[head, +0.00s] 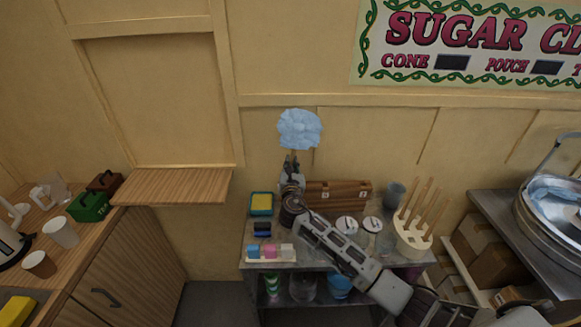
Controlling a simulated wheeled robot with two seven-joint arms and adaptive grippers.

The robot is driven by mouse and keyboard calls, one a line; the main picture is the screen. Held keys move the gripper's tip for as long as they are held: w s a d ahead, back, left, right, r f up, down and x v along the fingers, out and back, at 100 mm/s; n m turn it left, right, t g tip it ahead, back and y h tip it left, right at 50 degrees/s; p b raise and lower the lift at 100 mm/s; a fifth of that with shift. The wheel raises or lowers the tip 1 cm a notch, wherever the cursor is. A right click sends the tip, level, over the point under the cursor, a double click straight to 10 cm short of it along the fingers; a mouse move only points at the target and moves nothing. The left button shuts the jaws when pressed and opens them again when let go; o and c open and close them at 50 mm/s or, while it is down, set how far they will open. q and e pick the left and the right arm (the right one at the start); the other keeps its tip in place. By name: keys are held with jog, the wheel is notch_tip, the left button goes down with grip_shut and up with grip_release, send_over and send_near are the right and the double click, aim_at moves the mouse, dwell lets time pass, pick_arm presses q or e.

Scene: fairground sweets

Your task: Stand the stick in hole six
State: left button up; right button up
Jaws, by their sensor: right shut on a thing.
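A stick topped with pale blue candy floss (300,128) is upright, with the floss against the back wall. My right gripper (291,161) is shut on the stick just below the floss. Its arm reaches in from the lower right across the small metal table (312,258). A brown wooden rack (346,188) with small white number tags lies just right of the gripper, partly hidden by my right arm. Its holes, hole six among them, cannot be made out. The stick's lower end is hidden by the gripper. My left gripper is not in view.
A cream holder (411,241) with several bare sticks stands right of my arm. A grey cup (395,194), two white-lidded jars, a yellow-and-teal sponge tray (261,203) and small coloured pots (269,251) crowd the table. A metal bowl (553,205) is at far right.

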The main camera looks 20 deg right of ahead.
jog(key=shift+f+b, duration=0.95)
jog(key=shift+f, duration=0.1)
jog(key=shift+f+b, duration=0.4)
jog(key=shift+f, duration=0.45)
jog(key=shift+r+p, duration=0.5)
jog(key=shift+p, duration=0.25)
jog(key=shift+f+b, duration=1.1)
jog(key=shift+f, duration=0.7)
dwell(0.6)
jog(key=o, duration=0.8)
jog(key=shift+c, duration=0.2)
jog(key=shift+o, duration=0.5)
jog(key=shift+r, duration=0.1)
